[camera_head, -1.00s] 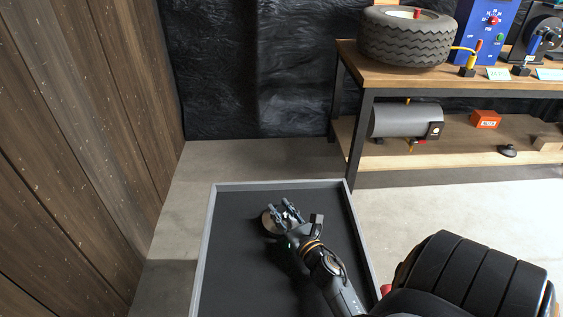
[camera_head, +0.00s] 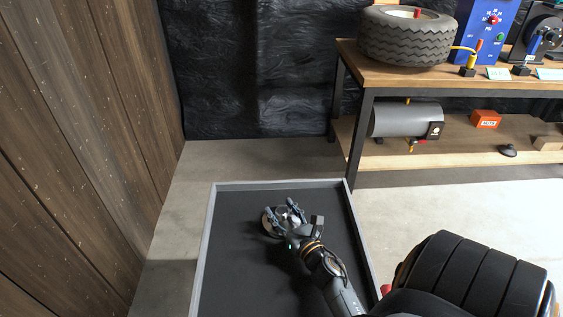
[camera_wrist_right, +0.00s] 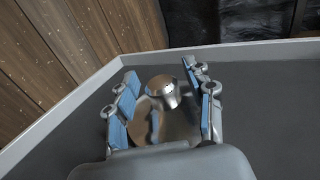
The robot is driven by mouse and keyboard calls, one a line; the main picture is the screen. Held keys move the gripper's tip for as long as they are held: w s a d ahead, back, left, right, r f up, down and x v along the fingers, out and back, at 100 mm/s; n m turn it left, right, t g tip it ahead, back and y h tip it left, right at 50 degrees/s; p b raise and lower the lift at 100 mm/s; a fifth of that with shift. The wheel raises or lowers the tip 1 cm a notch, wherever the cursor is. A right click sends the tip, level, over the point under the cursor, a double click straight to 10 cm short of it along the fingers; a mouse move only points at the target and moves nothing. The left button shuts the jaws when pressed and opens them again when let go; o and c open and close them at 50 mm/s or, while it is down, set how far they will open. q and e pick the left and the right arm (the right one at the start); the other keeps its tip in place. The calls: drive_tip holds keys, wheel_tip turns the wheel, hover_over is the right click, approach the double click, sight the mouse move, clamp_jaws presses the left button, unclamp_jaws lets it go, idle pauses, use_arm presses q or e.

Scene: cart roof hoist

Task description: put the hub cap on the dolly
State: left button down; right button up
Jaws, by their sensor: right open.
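The hub cap (camera_wrist_right: 162,122), round and shiny metal with a raised centre, lies on the dark deck of the dolly. The dolly (camera_head: 230,280) is a tray with a dark floor and a grey raised rim. In the head view the hub cap (camera_head: 268,226) is partly covered by my right gripper. My right gripper (camera_head: 284,211) is open just over the hub cap. In the right wrist view its blue-padded fingers (camera_wrist_right: 160,95) stand apart on either side of the cap's raised centre. Whether the pads touch it I cannot tell. My left gripper is out of view.
A workbench (camera_head: 400,76) stands beyond the dolly at the right, with a tyre (camera_head: 405,40) and a blue panel on top. Its lower shelf holds a grey tank (camera_head: 405,119) and an orange box (camera_head: 486,119). A wooden wall (camera_head: 70,130) runs along the left. The rest of the deck is clear.

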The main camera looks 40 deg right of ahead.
sight(285, 215)
drive_tip(key=v, duration=0.7)
drive_tip(key=shift+s, duration=0.1)
